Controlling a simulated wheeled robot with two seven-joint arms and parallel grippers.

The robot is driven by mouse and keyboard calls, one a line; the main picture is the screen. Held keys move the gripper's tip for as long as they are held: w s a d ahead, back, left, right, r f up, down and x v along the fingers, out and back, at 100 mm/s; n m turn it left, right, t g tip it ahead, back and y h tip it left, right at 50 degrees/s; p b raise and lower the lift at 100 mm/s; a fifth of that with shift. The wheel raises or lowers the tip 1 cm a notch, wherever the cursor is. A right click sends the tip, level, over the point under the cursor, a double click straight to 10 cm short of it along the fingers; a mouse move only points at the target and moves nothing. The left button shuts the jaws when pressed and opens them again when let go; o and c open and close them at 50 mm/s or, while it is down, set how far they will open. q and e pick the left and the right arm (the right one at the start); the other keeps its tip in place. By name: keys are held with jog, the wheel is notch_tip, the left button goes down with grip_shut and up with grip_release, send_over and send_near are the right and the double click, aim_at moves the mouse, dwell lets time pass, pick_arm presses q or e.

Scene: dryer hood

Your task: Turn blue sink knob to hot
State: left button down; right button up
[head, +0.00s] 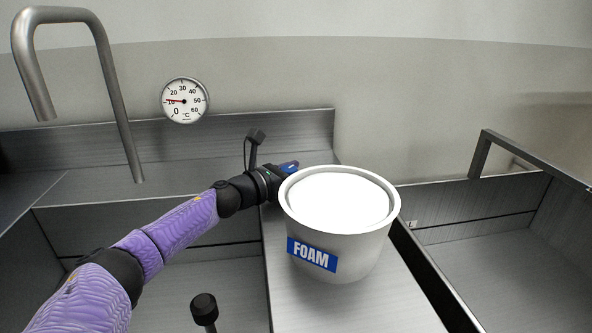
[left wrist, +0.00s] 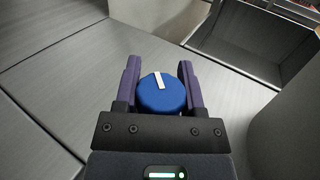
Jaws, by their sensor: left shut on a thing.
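The blue knob (left wrist: 162,94) with a white pointer mark sits between the two purple fingers of my left gripper (left wrist: 160,86) in the left wrist view. The fingers are closed on its sides. The white mark points up and slightly left in that view. In the head view my left gripper (head: 289,169) reaches behind the foam bucket, at the back of the counter. The knob is mostly hidden there, with only a bit of blue showing at the fingers. A round dial thermometer (head: 185,101) on the wall has its red needle near the 10 mark. My right gripper is not seen.
A white bucket labelled FOAM (head: 339,222) stands on the metal counter, close beside my left gripper. A metal faucet (head: 105,75) hangs over the left basin. Another basin (head: 500,262) lies at the right. A black-topped post (head: 204,308) stands at the front.

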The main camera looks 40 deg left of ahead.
pick_arm(q)
jog(key=shift+a+r+n+y+p, duration=0.1)
jog(key=shift+r+n+y+p, duration=0.1)
jog(key=shift+n+y+p, duration=0.85)
jog(key=n+y+p, duration=0.1)
jog(key=y, duration=0.1)
jog(key=n+y+p, duration=0.1)
jog(key=y, duration=0.1)
jog(key=shift+a+y, duration=0.2)
jog(key=shift+y, duration=0.05)
jog(key=shift+a+f+n+g+y+p, duration=0.15)
jog(key=shift+n+g+y+p, duration=0.3)
jog(key=shift+n+y, duration=0.45)
jog(key=shift+y, duration=0.4)
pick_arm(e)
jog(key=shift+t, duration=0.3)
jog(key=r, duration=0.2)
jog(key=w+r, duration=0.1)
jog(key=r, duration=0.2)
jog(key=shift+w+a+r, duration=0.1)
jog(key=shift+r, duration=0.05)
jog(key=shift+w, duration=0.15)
